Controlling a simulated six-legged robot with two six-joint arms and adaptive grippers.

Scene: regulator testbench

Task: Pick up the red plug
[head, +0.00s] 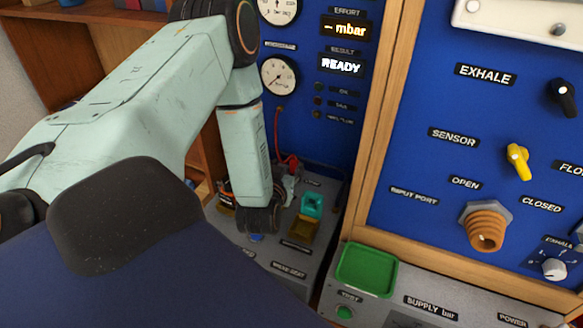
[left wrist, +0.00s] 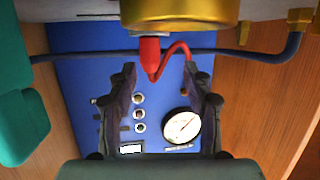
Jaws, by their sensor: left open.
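The red plug (left wrist: 150,52) shows in the left wrist view below the rim of a gold cylinder, with a curved red cable running off to the right. In the head view, the red plug (head: 289,160) is small and partly hidden, at the lower end of a red cable by the blue panel. My left gripper (left wrist: 160,72) is open, its two dark fingers on either side of the line to the plug, with no visible contact. In the head view, my left gripper (head: 287,188) is low over the grey bench unit, close to the plug. My right gripper is not in view.
A teal block (head: 312,205) and a gold-brown block (head: 302,229) stand beside my left gripper. A green tray (head: 367,267) lies to the right. A wooden post (head: 379,120) divides the blue panels. A dark tube (left wrist: 85,57) crosses the wrist view.

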